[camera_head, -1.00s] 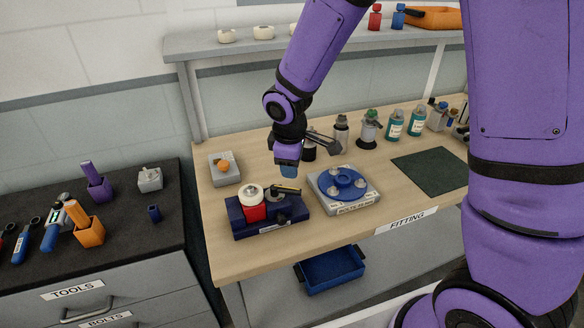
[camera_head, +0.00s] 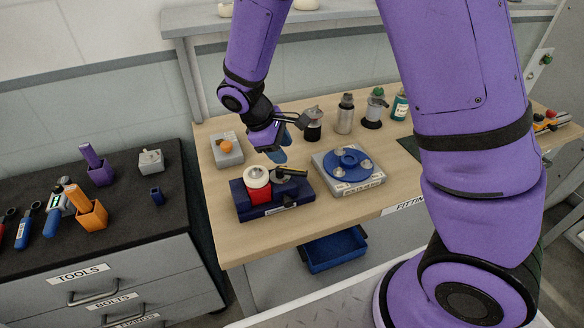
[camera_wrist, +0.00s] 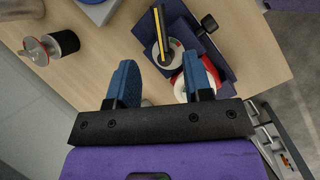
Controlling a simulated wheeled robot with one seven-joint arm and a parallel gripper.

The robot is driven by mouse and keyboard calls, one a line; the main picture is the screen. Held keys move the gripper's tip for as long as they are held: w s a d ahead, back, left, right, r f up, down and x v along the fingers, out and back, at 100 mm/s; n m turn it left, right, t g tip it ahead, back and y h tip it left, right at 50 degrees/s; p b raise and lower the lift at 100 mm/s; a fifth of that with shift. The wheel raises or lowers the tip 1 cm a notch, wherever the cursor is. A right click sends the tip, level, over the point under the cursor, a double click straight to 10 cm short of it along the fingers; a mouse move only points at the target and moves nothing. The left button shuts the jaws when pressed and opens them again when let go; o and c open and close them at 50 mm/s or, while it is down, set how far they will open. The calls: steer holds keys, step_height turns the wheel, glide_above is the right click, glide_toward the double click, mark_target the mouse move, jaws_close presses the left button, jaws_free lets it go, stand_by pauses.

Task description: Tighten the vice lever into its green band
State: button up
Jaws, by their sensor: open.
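The vice is a navy block (camera_head: 284,204) at the table's front left, with a red part and a white round piece (camera_head: 257,177) on its left. Its black lever with a yellow stripe (camera_head: 291,172) sits on the right side of the block; the lever shows in the wrist view (camera_wrist: 161,36) over a round dial with coloured bands (camera_wrist: 176,48). The green band is too small to place surely. My gripper (camera_head: 280,148) is open and empty, its blue fingers above and behind the vice. In the wrist view the fingers (camera_wrist: 160,76) are apart, short of the lever.
A grey fixture with a blue disc (camera_head: 350,163) stands right of the vice. A grey block with an orange knob (camera_head: 227,150) is behind left. Several bottles and a silver cylinder (camera_head: 345,114) stand at the back. A blue bin (camera_head: 334,250) is below the table edge.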

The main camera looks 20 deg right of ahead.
mark_target(296, 171)
steer(key=x, duration=0.9)
jaws_close()
